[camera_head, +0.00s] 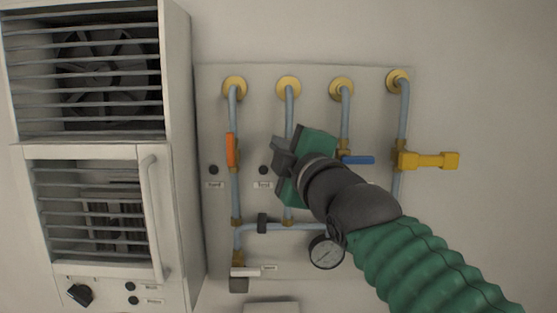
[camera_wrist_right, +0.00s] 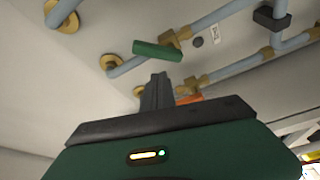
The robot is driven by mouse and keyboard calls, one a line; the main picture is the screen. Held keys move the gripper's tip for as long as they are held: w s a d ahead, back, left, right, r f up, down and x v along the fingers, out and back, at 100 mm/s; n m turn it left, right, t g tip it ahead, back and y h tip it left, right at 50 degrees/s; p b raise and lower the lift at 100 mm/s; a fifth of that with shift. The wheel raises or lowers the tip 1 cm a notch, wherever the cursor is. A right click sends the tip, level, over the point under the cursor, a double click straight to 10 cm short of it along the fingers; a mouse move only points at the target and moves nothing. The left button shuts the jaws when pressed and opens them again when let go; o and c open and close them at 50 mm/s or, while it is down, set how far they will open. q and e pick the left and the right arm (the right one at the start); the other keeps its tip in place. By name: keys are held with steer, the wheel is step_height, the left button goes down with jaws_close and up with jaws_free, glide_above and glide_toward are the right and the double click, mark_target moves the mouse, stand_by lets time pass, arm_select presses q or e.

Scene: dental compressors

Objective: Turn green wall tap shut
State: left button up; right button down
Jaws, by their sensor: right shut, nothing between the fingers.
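The green wall tap shows in the right wrist view as a green lever handle (camera_wrist_right: 157,50) on a brass valve. The handle lies at a slant to its grey-blue pipe; its exact angle is hard to tell. In the head view my right gripper and hand hide this tap, on the second pipe (camera_head: 289,112) from the left. My right gripper (camera_head: 280,158) is shut and empty in front of that pipe. Its closed fingertips (camera_wrist_right: 158,78) show just below the green handle in the wrist view, seemingly apart from it. My left gripper is not in view.
An orange handle (camera_head: 231,150) stands along the left pipe. A blue handle (camera_head: 358,160) and a yellow handle (camera_head: 430,160) stick out sideways from the right pipes. A pressure gauge (camera_head: 326,251) sits below. A louvred cabinet (camera_head: 100,150) stands left. The wall right of the panel is clear.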

steer(key=d+m+t+h+b, duration=0.1)
steer(key=m+b, duration=0.2)
steer(key=b, duration=0.1)
steer(key=d+f+m+t+h+b, duration=0.1)
steer(key=m+b, duration=0.3)
steer(key=b, duration=0.1)
steer(key=d+m+t+b, duration=0.1)
steer(key=m+b, duration=0.2)
steer(key=b, duration=0.2)
steer(key=shift+f+m+h, duration=0.2)
steer(key=shift+m+h, duration=0.1)
steer(key=shift+h, duration=0.1)
steer(key=m+b, duration=0.1)
steer(key=d+m+h+b, duration=0.1)
steer(key=d+m, duration=0.1)
steer(key=m, duration=0.1)
steer(key=shift+f+t+h+b, duration=0.25)
steer(key=shift+t+h+b, duration=0.05)
steer(key=shift+b, duration=0.1)
steer(key=shift+w+a+f, duration=0.15)
steer(key=shift+f, duration=0.1)
